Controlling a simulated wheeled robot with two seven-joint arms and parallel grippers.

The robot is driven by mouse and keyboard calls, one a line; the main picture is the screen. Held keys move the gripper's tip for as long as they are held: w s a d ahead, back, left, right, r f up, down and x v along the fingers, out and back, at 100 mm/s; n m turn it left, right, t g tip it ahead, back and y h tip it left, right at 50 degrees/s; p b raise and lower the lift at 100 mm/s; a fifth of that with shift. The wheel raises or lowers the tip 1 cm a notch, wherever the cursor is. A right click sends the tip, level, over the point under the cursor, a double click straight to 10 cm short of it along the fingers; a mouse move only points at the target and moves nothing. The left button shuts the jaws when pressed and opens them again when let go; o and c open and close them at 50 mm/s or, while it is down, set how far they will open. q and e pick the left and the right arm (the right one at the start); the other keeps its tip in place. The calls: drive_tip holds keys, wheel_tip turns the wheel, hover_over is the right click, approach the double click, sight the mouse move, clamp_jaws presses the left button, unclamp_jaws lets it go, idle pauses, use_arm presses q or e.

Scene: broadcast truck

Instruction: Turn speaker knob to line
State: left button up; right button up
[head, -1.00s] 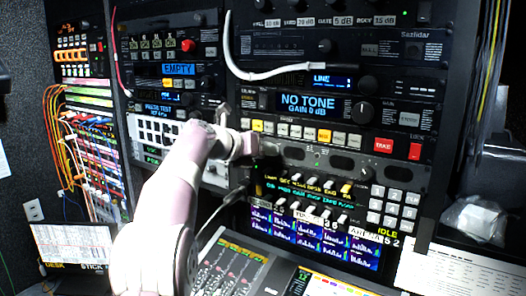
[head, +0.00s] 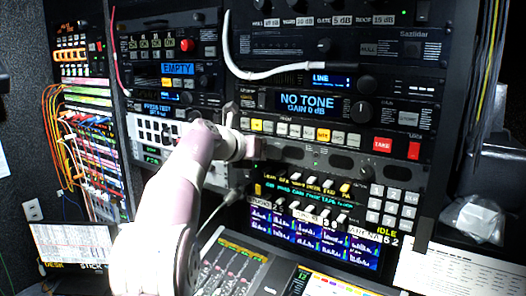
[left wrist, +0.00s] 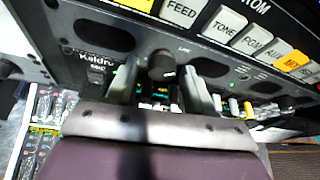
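The speaker knob (left wrist: 161,65) is a small dark round knob on the dark speaker panel, between two oval grilles, in the left wrist view. "LINE" is printed above and to its right, and "MIC" to its lower left. A small pale mark shows on its lower right side. My left gripper (left wrist: 162,88) is open, with one finger on each side of the knob and visible gaps to it. In the head view my left gripper (head: 240,130) is at the left end of the speaker panel (head: 318,160) and hides the knob. My right gripper is not in view.
A row of lit buttons (head: 295,130) runs just above the speaker panel. Below it is a unit with several small knobs (head: 312,182). A white cable (head: 268,74) hangs across the upper rack. A mixing console (head: 235,268) lies below my arm.

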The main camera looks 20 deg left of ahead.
use_arm(q)
drive_tip(key=shift+r, duration=0.2)
drive_tip(key=b+v, duration=0.5)
drive_tip(key=v, duration=0.7)
drive_tip(key=shift+s, duration=0.4)
